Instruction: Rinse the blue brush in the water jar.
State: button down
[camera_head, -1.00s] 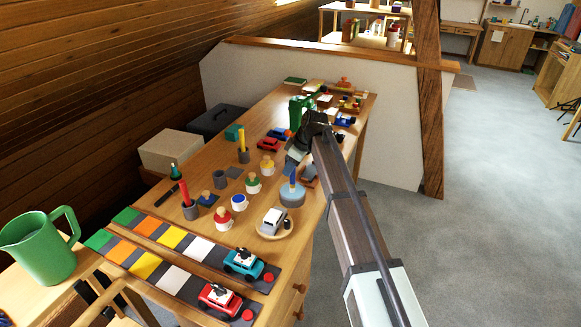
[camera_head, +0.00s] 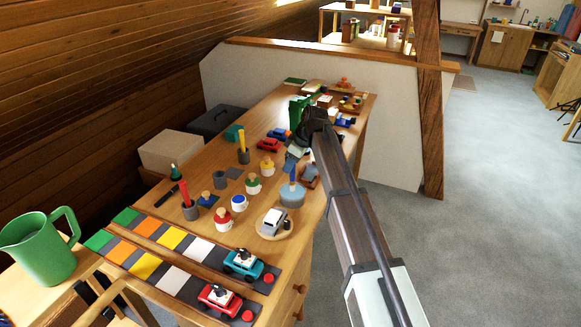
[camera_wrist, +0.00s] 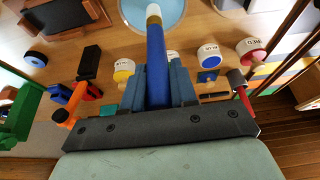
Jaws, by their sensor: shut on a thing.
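My gripper (camera_wrist: 155,80) is shut on the blue brush (camera_wrist: 156,62), with a blue-grey finger on each side of its handle. The brush's pale tip points away from my gripper and overlaps the water jar (camera_wrist: 133,10) in the wrist view. In the head view my gripper (camera_head: 294,160) is above the round blue-grey water jar (camera_head: 292,198), and the brush (camera_head: 292,175) hangs down at it. I cannot tell how deep the tip is, or whether it touches the water.
Paint pots with red (camera_head: 222,219), blue (camera_head: 239,203), green (camera_head: 253,184) and yellow (camera_head: 267,165) paint stand left of the jar. A silver toy car (camera_head: 274,220) sits on a round wooden plate in front. Cups with a red brush (camera_head: 185,192) and a yellow brush (camera_head: 242,141) stand farther left.

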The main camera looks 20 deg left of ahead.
jog(key=shift+r, duration=2.65)
